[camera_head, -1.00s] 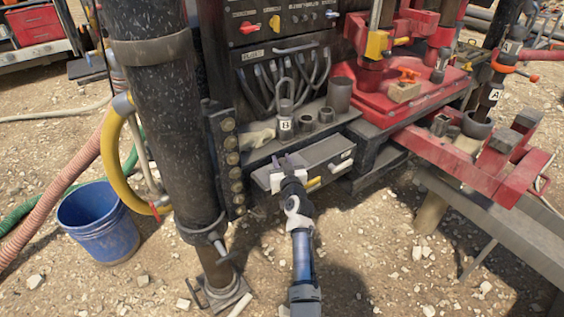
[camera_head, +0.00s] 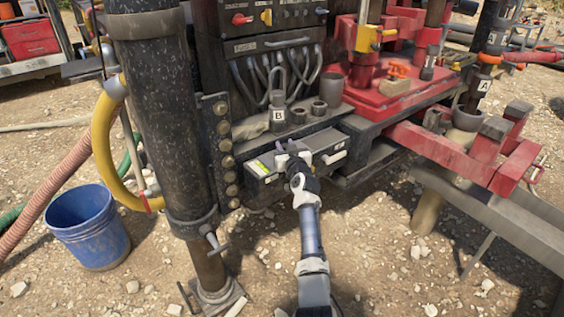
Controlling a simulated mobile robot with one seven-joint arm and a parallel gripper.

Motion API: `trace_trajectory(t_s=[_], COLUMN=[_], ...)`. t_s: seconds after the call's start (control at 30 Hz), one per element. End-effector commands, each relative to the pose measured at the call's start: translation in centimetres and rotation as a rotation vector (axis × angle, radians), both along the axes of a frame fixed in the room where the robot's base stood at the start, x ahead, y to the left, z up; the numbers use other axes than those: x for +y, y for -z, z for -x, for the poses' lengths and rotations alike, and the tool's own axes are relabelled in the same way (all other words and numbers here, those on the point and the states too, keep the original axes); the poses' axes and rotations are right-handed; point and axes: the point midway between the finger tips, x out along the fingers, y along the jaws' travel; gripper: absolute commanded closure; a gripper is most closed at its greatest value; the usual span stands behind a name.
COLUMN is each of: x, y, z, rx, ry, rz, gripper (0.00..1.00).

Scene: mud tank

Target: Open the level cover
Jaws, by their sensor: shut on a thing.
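A grey box-like unit, which I take to be the level cover (camera_head: 322,143), sits under the front edge of the dark shelf on the rig. My wrist hides the exact contact and much of the unit's front. I cannot tell how far the cover is open.
A shelf above holds a cylinder marked B (camera_head: 278,114) and several dark cups. A thick black column (camera_head: 160,120) stands close on the left, with a blue bucket (camera_head: 88,228) beyond it. Red rig parts (camera_head: 440,145) are at the right. Gravelly ground lies in front.

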Motion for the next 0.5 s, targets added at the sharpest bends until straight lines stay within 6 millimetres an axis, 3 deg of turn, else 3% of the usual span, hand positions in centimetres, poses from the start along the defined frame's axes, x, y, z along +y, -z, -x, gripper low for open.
trace_trajectory(t_s=[0.03, 0.47, 0.5], x=[-0.1, -0.46, -0.47], y=[0.77, 0.14, 0.13], z=[-0.37, -0.87, -0.87], rx=[0.008, 0.008, 0.008], ry=[-0.002, 0.0, 0.0], rz=[0.0, -0.003, -0.003], gripper=[1.0, 1.0, 0.69])
